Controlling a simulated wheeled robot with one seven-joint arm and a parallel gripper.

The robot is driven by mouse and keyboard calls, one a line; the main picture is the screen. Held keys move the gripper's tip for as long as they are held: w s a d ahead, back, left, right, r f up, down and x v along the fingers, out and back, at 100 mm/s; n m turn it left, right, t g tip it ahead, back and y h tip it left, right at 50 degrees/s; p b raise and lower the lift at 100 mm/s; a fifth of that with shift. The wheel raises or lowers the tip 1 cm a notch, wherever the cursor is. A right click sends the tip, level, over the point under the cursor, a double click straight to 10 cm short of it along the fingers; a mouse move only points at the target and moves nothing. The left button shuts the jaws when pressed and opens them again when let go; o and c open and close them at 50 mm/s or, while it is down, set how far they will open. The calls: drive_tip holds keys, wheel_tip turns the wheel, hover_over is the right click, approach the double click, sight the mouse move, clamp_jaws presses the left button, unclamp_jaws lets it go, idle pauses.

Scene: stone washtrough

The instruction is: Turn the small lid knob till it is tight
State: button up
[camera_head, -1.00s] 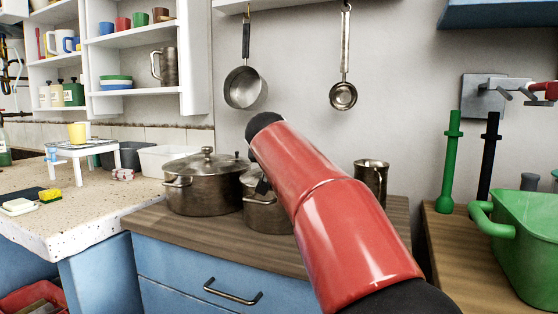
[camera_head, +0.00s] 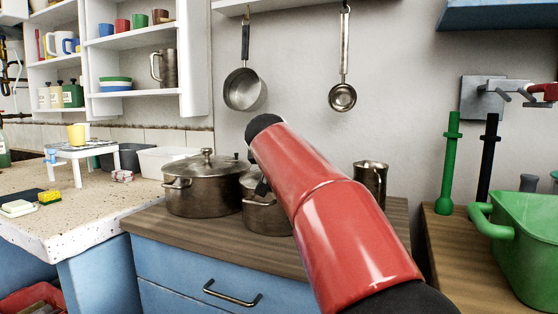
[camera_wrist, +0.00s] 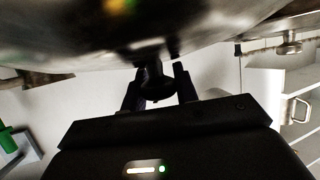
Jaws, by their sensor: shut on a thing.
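In the head view, the small metal pot (camera_head: 265,216) stands on the wooden counter, partly hidden behind my red arm. My gripper is mostly hidden there; only a small dark part shows over the pot. In the wrist view, which looks upside down, the shiny lid (camera_wrist: 90,45) fills the top. Its dark small knob (camera_wrist: 154,76) sticks out from it, between the two black fingers of my gripper (camera_wrist: 157,88). The gripper is shut on the knob. How tight the knob is cannot be seen.
A larger lidded pot (camera_head: 204,190) stands close on the left of the small pot. A metal mug (camera_head: 371,180) stands on the right, behind my arm. A pan (camera_head: 245,89) and a ladle (camera_head: 343,96) hang above. The counter front (camera_head: 185,232) is clear.

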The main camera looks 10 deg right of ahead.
drive_tip(key=shift+f, duration=0.15)
drive_tip(key=o, duration=1)
drive_tip(key=shift+b+v, duration=0.5)
drive_tip(key=shift+v, duration=3.4)
